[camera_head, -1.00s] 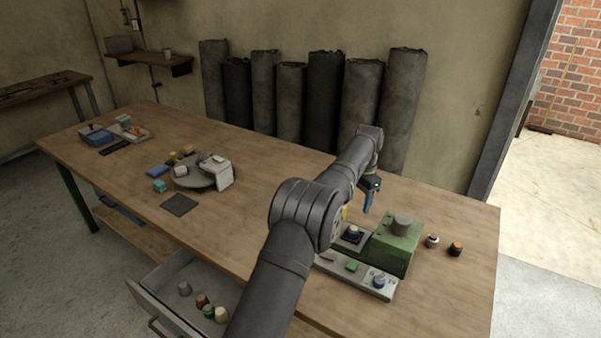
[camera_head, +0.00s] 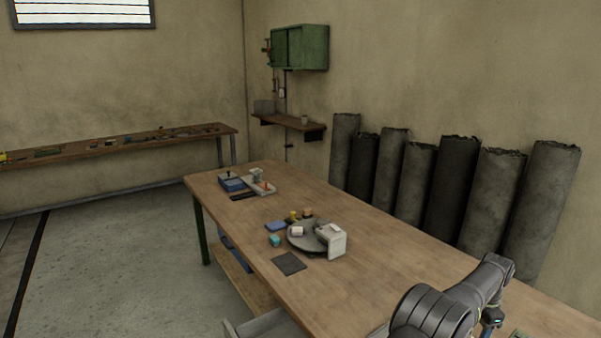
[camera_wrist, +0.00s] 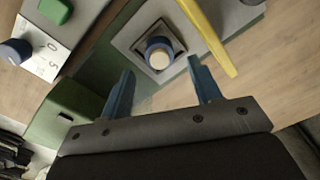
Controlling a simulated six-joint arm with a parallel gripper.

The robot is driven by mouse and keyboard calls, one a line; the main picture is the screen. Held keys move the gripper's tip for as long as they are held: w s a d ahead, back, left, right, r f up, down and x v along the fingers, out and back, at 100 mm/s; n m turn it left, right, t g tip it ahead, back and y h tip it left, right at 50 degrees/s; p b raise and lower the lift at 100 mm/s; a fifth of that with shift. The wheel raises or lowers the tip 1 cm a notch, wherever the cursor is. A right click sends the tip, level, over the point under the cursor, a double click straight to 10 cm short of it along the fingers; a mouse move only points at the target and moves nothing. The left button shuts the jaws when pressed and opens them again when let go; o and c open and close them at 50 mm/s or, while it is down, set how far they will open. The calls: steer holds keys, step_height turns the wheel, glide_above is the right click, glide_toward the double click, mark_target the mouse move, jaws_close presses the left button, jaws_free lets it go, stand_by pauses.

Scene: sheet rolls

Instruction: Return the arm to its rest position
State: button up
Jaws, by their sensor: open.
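My gripper (camera_wrist: 160,85) is open, its two blue fingers apart with nothing between them in the wrist view. In the head view my gripper (camera_head: 489,327) is small at the bottom right, beside my dark arm. Beyond the fingertips, a round blue and cream knob (camera_wrist: 158,54) sits in a square grey plate (camera_wrist: 125,38). A yellow bar (camera_wrist: 208,35) lies right of the knob. A green block (camera_wrist: 65,118) is left of the fingers.
Several dark sheet rolls (camera_head: 450,185) lean on the wall behind. A blue box (camera_head: 232,184) sits at the far end.

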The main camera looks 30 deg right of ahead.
steer(key=shift+r, duration=0.4)
steer(key=shift+f, duration=0.15)
